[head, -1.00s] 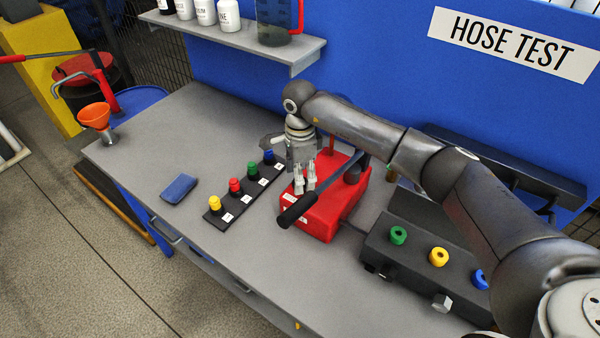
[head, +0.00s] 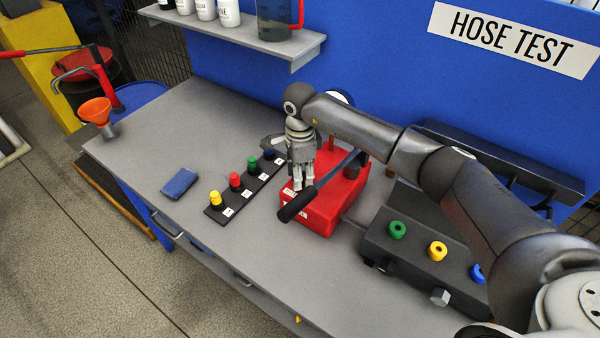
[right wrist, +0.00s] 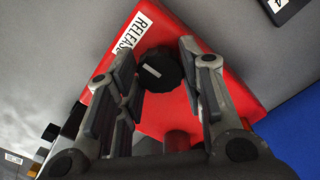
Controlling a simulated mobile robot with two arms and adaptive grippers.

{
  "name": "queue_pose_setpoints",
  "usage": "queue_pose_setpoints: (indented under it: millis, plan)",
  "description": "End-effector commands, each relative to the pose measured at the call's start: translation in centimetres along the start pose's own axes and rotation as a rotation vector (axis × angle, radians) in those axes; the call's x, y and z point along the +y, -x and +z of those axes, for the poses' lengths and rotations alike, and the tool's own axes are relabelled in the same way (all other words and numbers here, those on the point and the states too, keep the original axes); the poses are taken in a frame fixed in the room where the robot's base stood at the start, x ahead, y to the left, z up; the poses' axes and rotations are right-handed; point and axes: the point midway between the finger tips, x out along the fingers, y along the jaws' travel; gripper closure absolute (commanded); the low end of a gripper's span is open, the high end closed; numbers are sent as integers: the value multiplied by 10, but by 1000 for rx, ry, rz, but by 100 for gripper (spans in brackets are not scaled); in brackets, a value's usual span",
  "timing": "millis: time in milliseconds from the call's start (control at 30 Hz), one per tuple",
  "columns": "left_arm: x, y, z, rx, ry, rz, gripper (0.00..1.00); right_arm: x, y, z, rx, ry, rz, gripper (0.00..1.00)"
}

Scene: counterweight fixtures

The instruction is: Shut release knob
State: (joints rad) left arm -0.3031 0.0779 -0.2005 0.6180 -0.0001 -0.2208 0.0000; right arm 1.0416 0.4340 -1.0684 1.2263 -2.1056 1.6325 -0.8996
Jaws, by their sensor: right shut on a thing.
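The release knob (right wrist: 160,70) is a black, ridged knob on the red pump box (right wrist: 240,80), beside a white label reading RELEASE (right wrist: 128,45). The red box (head: 322,215) stands on the grey bench, and the knob is hidden behind my fingers in the head view. My right gripper (head: 302,187) points down at the near left part of the box. In the right wrist view its fingers (right wrist: 158,78) stand on either side of the knob, and it is shut on the knob. My left gripper is not in view.
A lever with a black grip (head: 297,205) slants over the box close to my right fingers. A strip of coloured knobs (head: 247,187) lies to the left, a dark block with coloured rings (head: 410,250) to the right.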

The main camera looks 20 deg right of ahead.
Motion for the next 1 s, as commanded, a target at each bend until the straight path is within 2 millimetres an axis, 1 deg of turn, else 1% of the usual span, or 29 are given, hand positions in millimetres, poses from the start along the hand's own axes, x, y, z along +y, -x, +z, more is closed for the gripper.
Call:
queue_pose_setpoints:
  millis: [167,367,700,1000]
  plan:
    - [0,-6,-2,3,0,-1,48,0,-1,0,0,-46,-1,88]
    - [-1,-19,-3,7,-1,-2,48,-1,-2,0,1,-168,-2,88]
    - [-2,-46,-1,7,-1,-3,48,-1,-3,-1,0,-480,-3,88]
    - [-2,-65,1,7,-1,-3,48,-1,-2,-1,0,-766,-2,88]
